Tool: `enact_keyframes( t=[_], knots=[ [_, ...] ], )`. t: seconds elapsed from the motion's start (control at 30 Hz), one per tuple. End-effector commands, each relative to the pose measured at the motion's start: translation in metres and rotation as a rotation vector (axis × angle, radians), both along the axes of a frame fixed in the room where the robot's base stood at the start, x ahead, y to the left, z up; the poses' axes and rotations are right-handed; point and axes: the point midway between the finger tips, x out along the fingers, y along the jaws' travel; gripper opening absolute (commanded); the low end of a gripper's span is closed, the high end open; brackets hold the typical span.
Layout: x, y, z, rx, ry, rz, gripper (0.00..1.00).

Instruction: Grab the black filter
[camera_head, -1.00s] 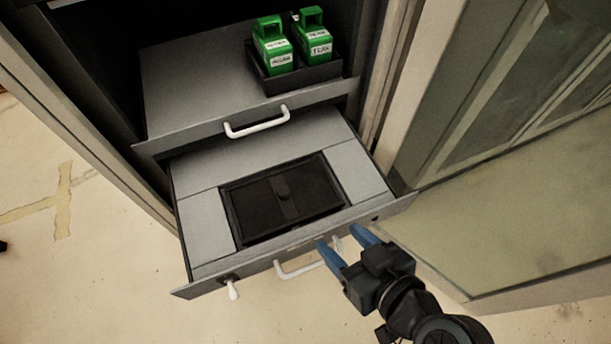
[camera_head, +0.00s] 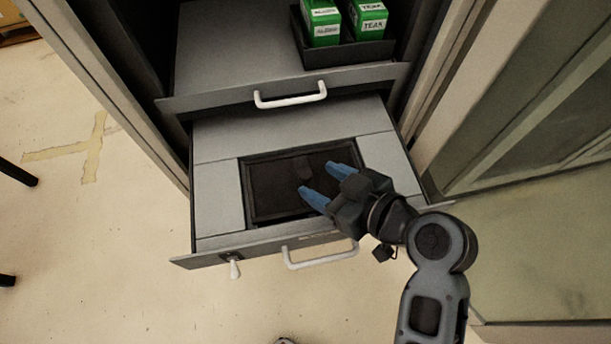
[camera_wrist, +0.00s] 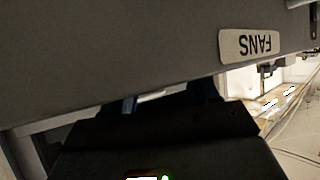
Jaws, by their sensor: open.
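The black filter (camera_head: 277,185) is a dark rectangular panel with a small raised knob (camera_head: 304,168), set in the grey top of the lower open drawer (camera_head: 217,202). My gripper (camera_head: 327,182) is open and empty, its two blue fingers over the right part of the filter in the head view, pointing left. The fingers and wrist hide the filter's right side. I cannot tell whether they touch it. In the wrist view, parts of the blue fingers (camera_wrist: 165,104) show beneath a grey surface; the filter cannot be made out there.
The upper drawer (camera_head: 230,60) stands open just behind, with green labelled boxes (camera_head: 345,20) in a black tray. A "FANS" label (camera_wrist: 249,45) is close above in the wrist view. A glass-panelled door (camera_head: 540,130) stands at right.

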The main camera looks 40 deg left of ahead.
Motion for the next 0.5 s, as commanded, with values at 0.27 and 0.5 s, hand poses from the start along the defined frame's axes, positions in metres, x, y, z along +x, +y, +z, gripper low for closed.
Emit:
enact_keyframes(
  t=[0.27, 0.5],
  knots=[
    [0.003, 0.027, -0.015, 0.0, 0.0, 0.0, 0.59],
    [0.003, 0.028, -0.016, 0.0, 0.0, -0.001, 0.59]
  ],
)
